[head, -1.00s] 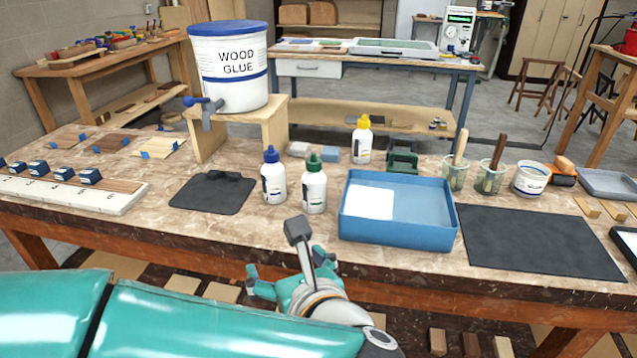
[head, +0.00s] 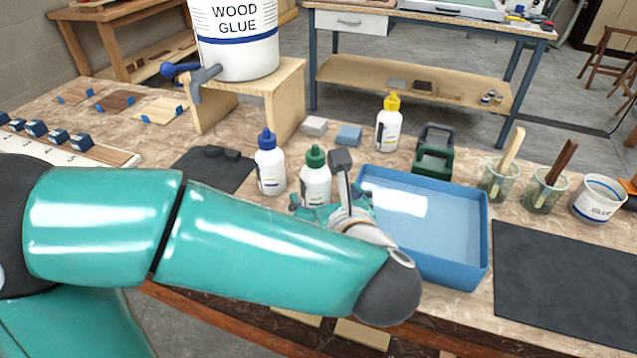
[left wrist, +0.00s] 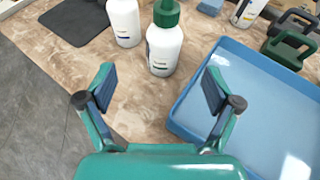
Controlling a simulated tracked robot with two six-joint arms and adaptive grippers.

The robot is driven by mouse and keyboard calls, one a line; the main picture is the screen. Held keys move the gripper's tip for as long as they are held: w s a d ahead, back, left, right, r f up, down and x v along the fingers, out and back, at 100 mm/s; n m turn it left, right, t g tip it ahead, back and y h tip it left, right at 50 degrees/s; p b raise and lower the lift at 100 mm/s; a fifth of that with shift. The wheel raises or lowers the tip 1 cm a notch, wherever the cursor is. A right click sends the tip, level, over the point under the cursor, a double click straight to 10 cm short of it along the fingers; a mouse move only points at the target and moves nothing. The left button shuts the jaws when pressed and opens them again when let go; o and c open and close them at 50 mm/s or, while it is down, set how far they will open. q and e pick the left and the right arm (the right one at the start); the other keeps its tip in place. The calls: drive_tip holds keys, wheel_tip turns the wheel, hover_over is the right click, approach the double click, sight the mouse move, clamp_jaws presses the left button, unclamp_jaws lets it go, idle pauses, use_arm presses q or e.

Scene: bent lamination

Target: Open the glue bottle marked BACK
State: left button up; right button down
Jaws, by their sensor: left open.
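Three white glue bottles stand upright on the bench: one with a blue cap (head: 269,165), one with a green cap (head: 315,178), and one with a yellow cap (head: 388,125) farther back. Their label writing is too small to read, so I cannot tell which is marked BACK. My left gripper (head: 331,202) is open and empty, just in front of the green-capped bottle and partly hiding its base. In the left wrist view, the green-capped bottle (left wrist: 163,45) stands beyond and between the spread fingers (left wrist: 158,88), apart from them. The blue-capped bottle (left wrist: 124,20) is left of it. My right gripper is out of view.
A blue tray (head: 475,255) lies close to the right of the gripper. A dark mat (head: 215,178) lies to the left. Behind stands a wooden stand (head: 285,85) with a wood glue bucket (head: 238,45). Brush cups (head: 499,180) are at the right.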

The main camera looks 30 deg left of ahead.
sight(319, 179)
use_arm(q)
drive_tip(key=x, duration=0.7)
drive_tip(key=shift+f, duration=0.1)
drive_tip(key=shift+w+d+x, duration=0.1)
drive_tip(key=shift+d+x, duration=0.05)
drive_tip(key=shift+x, duration=1.15)
drive_tip(key=shift+w+d+x, duration=0.1)
drive_tip(key=shift+x, duration=1.2)
drive_tip(key=c, duration=1.5)
wheel_tip(319, 179, up, 20)
drive_tip(key=p, duration=0.3)
drive_tip(key=shift+p, duration=0.35)
drive_tip(key=o, duration=0.9)
clamp_jaws()
